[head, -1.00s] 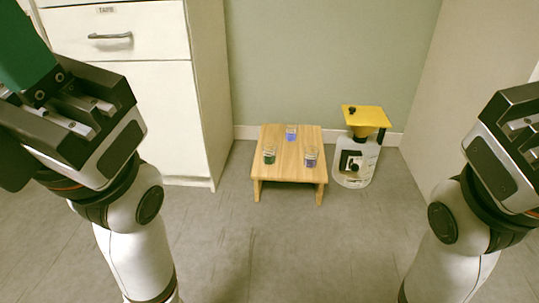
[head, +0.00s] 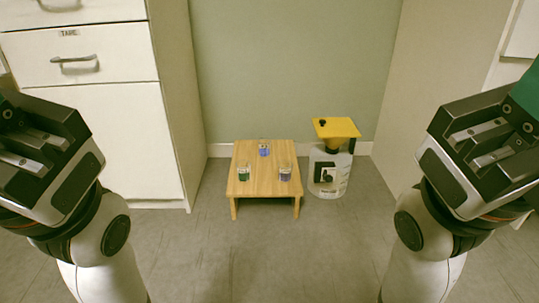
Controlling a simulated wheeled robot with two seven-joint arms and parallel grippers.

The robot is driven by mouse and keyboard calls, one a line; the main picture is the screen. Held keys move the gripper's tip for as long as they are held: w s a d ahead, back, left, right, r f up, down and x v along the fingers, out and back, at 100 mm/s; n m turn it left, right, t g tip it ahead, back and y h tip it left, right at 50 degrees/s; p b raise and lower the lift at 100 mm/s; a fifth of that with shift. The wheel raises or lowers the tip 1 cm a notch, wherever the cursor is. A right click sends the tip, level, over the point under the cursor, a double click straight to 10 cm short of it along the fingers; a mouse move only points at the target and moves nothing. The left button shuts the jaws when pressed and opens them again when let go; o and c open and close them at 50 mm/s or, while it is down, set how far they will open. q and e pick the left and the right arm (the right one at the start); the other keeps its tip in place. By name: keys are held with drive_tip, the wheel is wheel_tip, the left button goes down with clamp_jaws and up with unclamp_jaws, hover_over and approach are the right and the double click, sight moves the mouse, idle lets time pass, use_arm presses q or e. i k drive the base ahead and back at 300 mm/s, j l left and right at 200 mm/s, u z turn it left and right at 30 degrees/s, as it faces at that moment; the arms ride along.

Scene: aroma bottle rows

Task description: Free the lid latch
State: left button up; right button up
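A whitish translucent container (head: 328,172) stands on the floor right of the small wooden table. A yellow lid (head: 336,127) sits on top of it, with a small black knob on the lid's left part. My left gripper (head: 30,150) is at the left edge and my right gripper (head: 487,143) at the right, both raised and well apart from the container.
The low wooden table (head: 263,187) bears a green-filled glass (head: 244,173), a blue-filled glass (head: 264,149) and a purple-filled glass (head: 285,173). A white drawer cabinet (head: 95,130) stands at left, a pale panel (head: 430,85) at right. The floor in front is clear.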

sight(328, 179)
drive_tip(key=i+j, duration=0.2)
drive_tip(key=i, duration=0.3)
drive_tip(key=i+j+z, duration=0.1)
drive_tip(key=i+j, duration=0.15)
drive_tip(key=i, duration=0.2)
drive_tip(key=i+j, duration=0.25)
drive_tip(key=i, duration=0.25)
